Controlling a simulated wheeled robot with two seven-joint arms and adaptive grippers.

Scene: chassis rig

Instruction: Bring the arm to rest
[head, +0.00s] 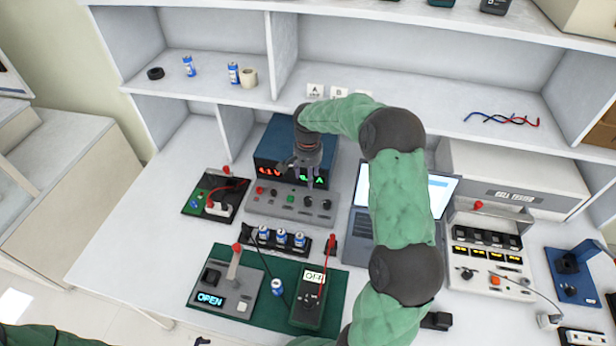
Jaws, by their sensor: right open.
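My right arm (398,190) is green with dark joints and reaches up from the bottom edge, across the laptop, to the back of the bench. My right gripper (306,168) hangs fingers down in front of the power supply (275,147), above its grey control panel (290,204). It is open, with nothing visible between its fingers. The arm hides part of the laptop (362,222). A green sleeve of my left arm (45,336) shows at the bottom left corner; its gripper is not clearly in view.
A green mat (258,316) holds a switch box (222,290) reading OPEN, a battery cell (277,287) and a multimeter (308,298). Behind it is a rack (281,241) of cells. A tester (490,250) stands right. A shelf (420,112) overhangs the back. The bench's left front is clear.

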